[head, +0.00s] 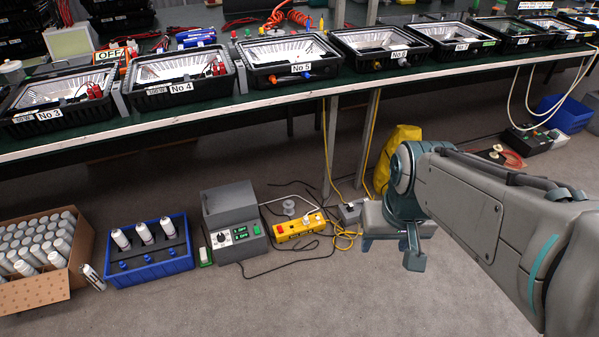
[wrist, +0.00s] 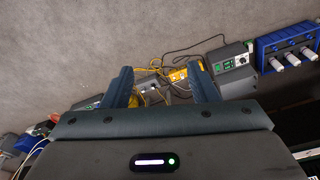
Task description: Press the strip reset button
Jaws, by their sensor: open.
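The yellow power strip (head: 297,228) lies on the floor in the head view, right of the grey control box. A red spot, possibly a switch or its reset button, shows at its left end, too small to identify surely. In the wrist view the strip (wrist: 179,75) appears just beside and partly behind the right finger. My gripper (head: 391,250) is open and empty, pointing down, to the right of the strip and apart from it. Its two fingers also show in the wrist view (wrist: 160,72), with cables and a small grey box (wrist: 149,86) between them.
A grey control box (head: 236,240), a blue bottle tray (head: 150,264) and a cardboard box (head: 45,295) stand left of the strip. Loose cables (head: 345,238) lie around it. The workbench edge (head: 260,103) with floodlight housings overhangs behind. The front floor is clear.

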